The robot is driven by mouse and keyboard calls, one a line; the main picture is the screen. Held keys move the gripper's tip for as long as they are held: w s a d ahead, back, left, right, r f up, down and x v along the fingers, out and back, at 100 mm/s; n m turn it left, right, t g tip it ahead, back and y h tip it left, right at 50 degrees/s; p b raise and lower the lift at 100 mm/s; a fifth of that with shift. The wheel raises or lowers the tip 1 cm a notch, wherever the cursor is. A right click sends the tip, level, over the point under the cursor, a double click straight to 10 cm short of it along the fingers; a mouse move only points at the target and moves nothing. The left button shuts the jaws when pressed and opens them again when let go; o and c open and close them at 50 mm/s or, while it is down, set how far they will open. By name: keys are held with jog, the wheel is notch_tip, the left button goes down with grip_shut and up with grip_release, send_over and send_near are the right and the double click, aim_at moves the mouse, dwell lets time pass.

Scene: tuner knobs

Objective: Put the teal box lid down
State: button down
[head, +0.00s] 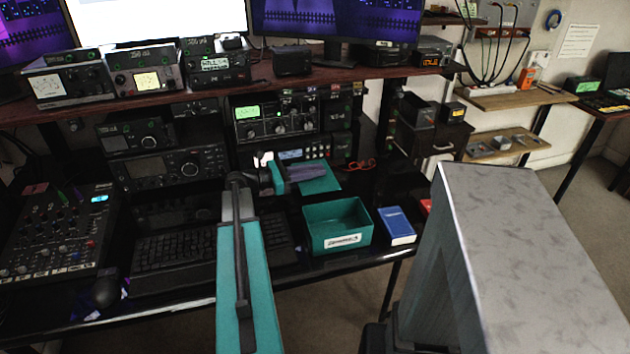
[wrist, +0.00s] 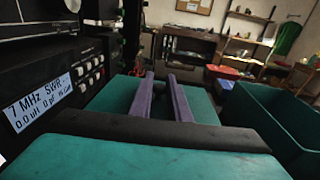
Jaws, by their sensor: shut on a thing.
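The teal box lid (head: 320,183) is at the back of the black desk, just behind and left of the open teal box (head: 365,237) in the head view. My gripper (head: 308,172) is shut on the lid, with its purple-grey fingers lying over it. In the wrist view the fingers (wrist: 163,80) reach forward, with the lid (wrist: 112,94) showing on both sides of them. The box also stands at the right in the wrist view (wrist: 285,105). I cannot tell whether the lid touches the desk.
A radio with a lit display (wrist: 40,103) stands close left of the lid in the wrist view. A blue box (head: 396,225) lies right of the teal box. Red wire (head: 360,166) lies behind. A keyboard (head: 185,250) is at front left.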

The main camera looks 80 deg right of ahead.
aim_at(314, 180)
jog(key=shift+f, duration=1.9)
jog(key=shift+f, duration=0.4)
